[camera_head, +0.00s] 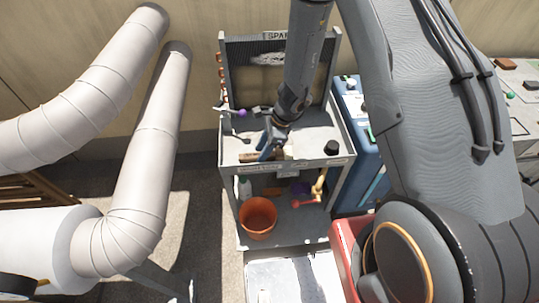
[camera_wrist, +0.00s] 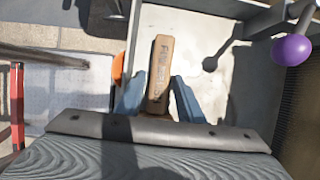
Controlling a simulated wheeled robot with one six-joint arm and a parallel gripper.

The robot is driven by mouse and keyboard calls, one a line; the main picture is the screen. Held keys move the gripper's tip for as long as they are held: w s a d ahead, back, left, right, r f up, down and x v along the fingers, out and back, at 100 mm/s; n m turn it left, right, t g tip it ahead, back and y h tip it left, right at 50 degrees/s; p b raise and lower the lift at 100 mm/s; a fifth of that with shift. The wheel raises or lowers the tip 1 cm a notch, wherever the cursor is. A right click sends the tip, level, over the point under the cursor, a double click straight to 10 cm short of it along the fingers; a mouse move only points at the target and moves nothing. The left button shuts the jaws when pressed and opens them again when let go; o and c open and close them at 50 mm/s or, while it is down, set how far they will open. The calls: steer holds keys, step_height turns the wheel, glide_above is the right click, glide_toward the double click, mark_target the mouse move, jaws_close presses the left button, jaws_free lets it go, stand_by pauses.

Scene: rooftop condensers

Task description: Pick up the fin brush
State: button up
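The fin brush is a brown wooden block with dark lettering, which looks like "FIN BRUSH" (camera_wrist: 159,72). It lies on the pale top shelf of the grey cart. In the head view a brown block at the shelf's front edge, likely the brush (camera_head: 248,157), is partly hidden by my gripper (camera_head: 267,152). In the wrist view my gripper (camera_wrist: 159,92) has its two blue fingers apart, one on each side of the brush's near part. Gaps show between the fingers and the brush.
The grey cart (camera_head: 290,238) has a lower shelf with an orange bucket (camera_head: 258,218). A black cup-like item (camera_head: 331,147) stands right on the top shelf. A purple ball (camera_wrist: 291,50) shows at the wrist view's right. Pale ducts (camera_head: 150,150) stand left; a blue case (camera_head: 361,135) stands right.

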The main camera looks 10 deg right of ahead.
steer(key=shift+a+f, duration=0.1)
steer(key=shift+f, duration=0.25)
steer(key=c, duration=0.8)
steer(key=shift+r, duration=0.1)
